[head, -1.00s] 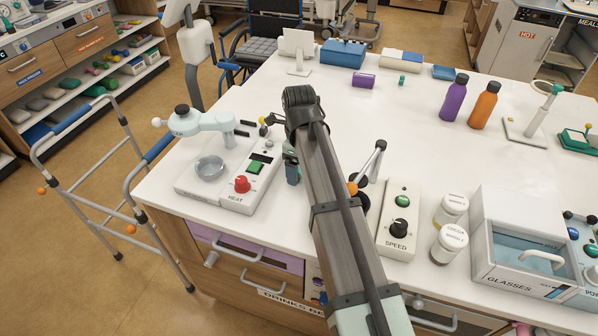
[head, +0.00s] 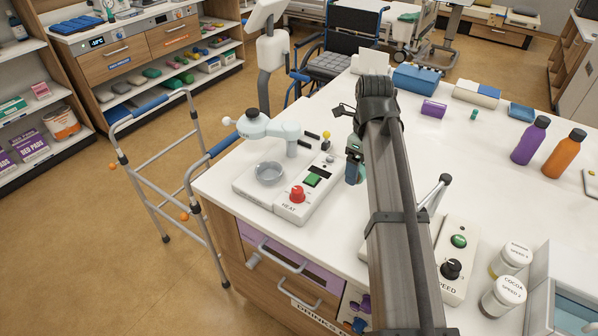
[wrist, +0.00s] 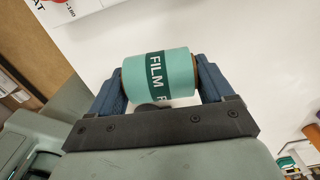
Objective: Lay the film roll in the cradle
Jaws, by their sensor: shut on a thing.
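In the wrist view my gripper (wrist: 160,80) is shut on the film roll (wrist: 153,70), a teal cylinder with a dark band lettered FILM. Its blue fingers press the two ends of the roll. In the head view my gripper (head: 355,165) hangs just right of the white sealing machine (head: 247,184), mostly hidden behind my arm, so the roll hardly shows there. I cannot make out a cradle for certain.
A SPEED box (head: 455,255) and two white-lidded jars (head: 503,296) stand at the right. A walking frame (head: 160,170) stands left of the table.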

